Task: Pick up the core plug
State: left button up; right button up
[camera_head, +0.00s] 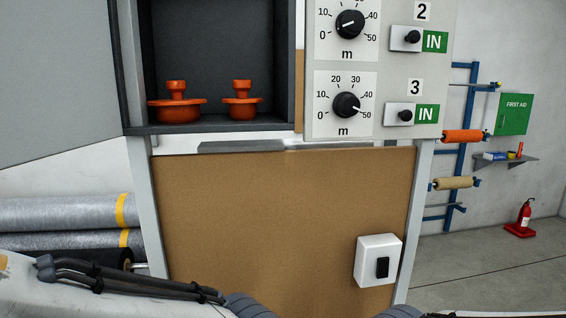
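Two orange-red core plugs stand upright on the floor of an open dark cabinet (222,126) at the upper left. The left plug (178,110) has a wider flange and body. The right plug (242,106) is smaller. Each has a round flange and a knob-like top, and they stand apart from each other. Neither of my grippers shows in this view. Parts of my arms with dark cables show along the bottom edge, below the cabinet and apart from the plugs.
The cabinet's grey door (60,80) stands open at the left. A dial panel (380,75) is right of the cabinet. A brown board (270,220) with a white switch box (366,268) is below. Grey rolls (60,213) lie at lower left.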

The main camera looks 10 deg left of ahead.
aim_at(178, 110)
jog(key=z, duration=0.05)
jog(key=k, duration=1.05)
jog(key=u, duration=1.35)
jog(key=i, duration=0.95)
jog(key=u, duration=0.7)
jog(key=i, duration=2)
jog(key=z, duration=1.6)
jog(key=i, duration=0.85)
jog(key=z, duration=0.85)
